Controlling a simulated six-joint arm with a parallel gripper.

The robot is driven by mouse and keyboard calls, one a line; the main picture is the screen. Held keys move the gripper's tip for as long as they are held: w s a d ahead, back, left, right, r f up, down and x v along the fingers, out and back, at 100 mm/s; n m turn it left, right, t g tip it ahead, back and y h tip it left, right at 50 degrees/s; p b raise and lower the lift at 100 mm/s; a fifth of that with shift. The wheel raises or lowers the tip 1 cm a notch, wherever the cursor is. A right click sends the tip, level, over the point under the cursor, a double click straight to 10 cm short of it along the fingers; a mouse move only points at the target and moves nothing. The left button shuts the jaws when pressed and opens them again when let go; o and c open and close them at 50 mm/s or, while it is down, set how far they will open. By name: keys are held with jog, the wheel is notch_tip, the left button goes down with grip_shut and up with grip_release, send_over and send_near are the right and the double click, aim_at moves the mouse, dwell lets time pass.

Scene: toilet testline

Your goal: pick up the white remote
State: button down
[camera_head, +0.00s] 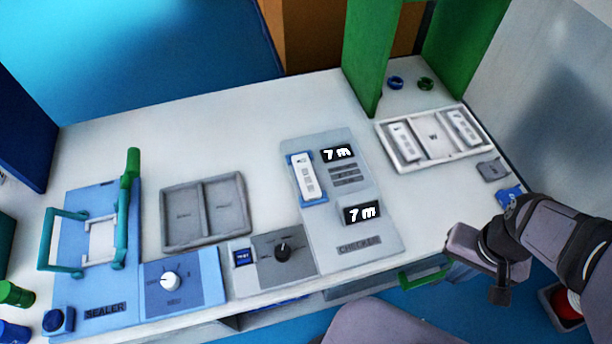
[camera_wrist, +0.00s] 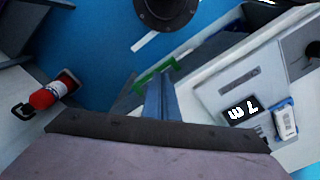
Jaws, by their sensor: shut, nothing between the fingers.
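A white remote (camera_head: 306,177) lies in a blue holder on the grey checker panel (camera_head: 375,235); it also shows at the right of the wrist view (camera_wrist: 286,122). Two more white remotes, a left one (camera_head: 406,141) and a right one (camera_head: 462,129), lie in the outer compartments of a white tray (camera_head: 440,157). My gripper (camera_head: 485,252) is over the table's right front edge, right of the checker and apart from every remote. It is shut and empty. Its fingertips are hard to make out.
An empty grey two-part tray (camera_head: 204,212) lies left of the checker. The blue sealer (camera_head: 100,275) with a green lever stands at the far left. Green uprights (camera_head: 364,55) rise behind the white tray. A green handle (camera_head: 425,276) sticks out at the front edge.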

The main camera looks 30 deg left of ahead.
dwell(0.3)
jog(key=c, duration=1.4)
grip_release()
